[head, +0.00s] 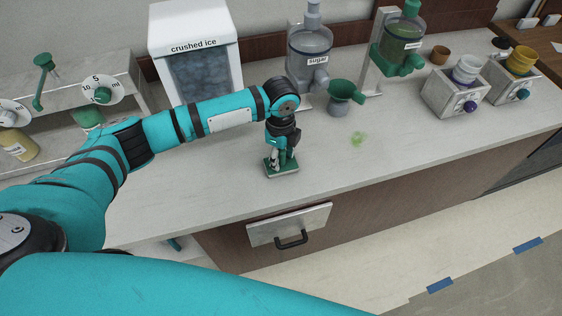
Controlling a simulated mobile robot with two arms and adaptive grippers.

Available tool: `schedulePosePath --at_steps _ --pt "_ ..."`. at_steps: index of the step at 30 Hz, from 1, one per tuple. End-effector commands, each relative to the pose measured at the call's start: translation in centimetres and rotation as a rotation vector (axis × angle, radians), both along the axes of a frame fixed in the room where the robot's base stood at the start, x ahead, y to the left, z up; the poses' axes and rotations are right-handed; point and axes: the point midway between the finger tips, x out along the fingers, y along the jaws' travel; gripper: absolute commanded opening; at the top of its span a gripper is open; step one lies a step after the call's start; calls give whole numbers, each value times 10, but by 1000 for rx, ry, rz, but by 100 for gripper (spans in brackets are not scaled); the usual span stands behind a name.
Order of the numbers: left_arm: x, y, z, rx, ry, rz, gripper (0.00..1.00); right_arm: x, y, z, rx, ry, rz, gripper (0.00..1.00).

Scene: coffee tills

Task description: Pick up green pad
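The green pad (270,171) is a small rectangular block, green on top with a pale lower layer. It lies near the front edge of the counter, above the drawer. My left gripper (282,161) points down right over the pad, with its fingertips at the pad's top. The fingers and wrist hide part of the pad, and I cannot tell whether they are closed on it. My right gripper is not in view.
The pale counter (210,200) is clear around the pad. Behind stand a crushed ice bin (200,75), a sugar dispenser (309,50) and a green funnel (345,91). A drawer (290,225) sticks out below.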

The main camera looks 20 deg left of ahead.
Motion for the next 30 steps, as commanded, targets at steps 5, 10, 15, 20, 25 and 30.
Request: schedulePosePath --at_steps 5,10,15,20,25,30 --pt "0 0 0 0 0 0 14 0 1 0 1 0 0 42" --pt "0 0 1 0 0 0 0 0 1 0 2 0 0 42" --pt "0 0 1 0 -1 1 0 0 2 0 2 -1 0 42" --pt "1 0 4 0 -2 1 0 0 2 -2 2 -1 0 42" --pt "1 0 17 -2 -3 0 0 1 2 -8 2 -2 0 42" --pt "-6 -5 35 -2 1 -5 0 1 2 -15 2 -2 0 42"
